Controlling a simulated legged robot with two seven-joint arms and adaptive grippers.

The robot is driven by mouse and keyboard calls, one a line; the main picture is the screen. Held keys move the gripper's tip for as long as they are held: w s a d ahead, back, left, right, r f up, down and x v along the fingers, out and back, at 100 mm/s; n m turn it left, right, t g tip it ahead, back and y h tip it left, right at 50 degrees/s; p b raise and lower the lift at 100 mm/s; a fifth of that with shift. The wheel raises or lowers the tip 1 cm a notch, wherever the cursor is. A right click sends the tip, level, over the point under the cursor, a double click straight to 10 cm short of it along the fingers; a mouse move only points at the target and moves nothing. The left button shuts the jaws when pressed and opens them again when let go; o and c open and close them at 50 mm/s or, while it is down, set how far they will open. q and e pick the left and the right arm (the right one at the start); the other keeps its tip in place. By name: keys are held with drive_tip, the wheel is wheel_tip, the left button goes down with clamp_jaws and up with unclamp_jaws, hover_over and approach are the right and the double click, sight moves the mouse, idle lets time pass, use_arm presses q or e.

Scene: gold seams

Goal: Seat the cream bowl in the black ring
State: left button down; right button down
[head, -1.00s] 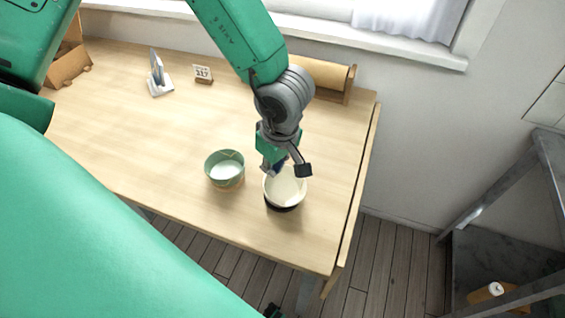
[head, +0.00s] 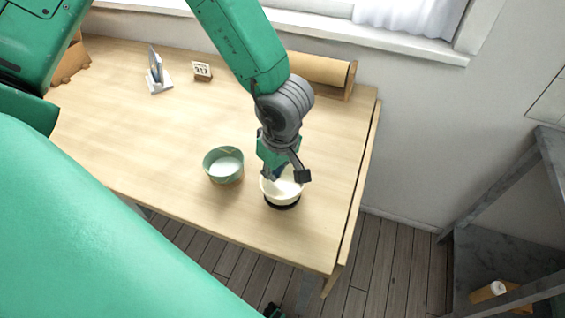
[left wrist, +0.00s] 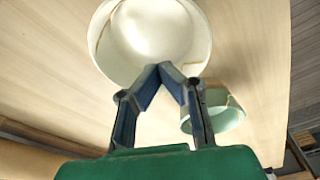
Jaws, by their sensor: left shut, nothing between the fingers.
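The cream bowl (head: 288,191) stands upright near the right front of the table, over the black ring (head: 283,205). The ring shows as a dark band under the bowl's near side; whether the bowl is fully down in it I cannot tell. My left gripper (head: 281,172) is at the bowl's far side. In the left wrist view its fingertips (left wrist: 166,68) meet in front of the bowl (left wrist: 150,32), overlapping its rim in the picture, with nothing between them. Whether they touch the bowl is unclear. A gold seam shows on the bowl's wall.
A green bowl with gold seams (head: 223,165) stands just left of the cream bowl. A paper roll on a wooden holder (head: 318,69), a small calendar (head: 202,71) and a grey stand (head: 157,75) are at the back. The table's right edge is close; its middle is clear.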

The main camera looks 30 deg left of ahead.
sight(274, 184)
use_arm(q)
drive_tip(key=shift+f+b, duration=0.5)
drive_tip(key=shift+f, duration=0.75)
drive_tip(key=shift+r, duration=0.15)
wheel_tip(274, 184, up, 8)
drive_tip(key=p, duration=0.9)
drive_tip(key=shift+p, duration=0.3)
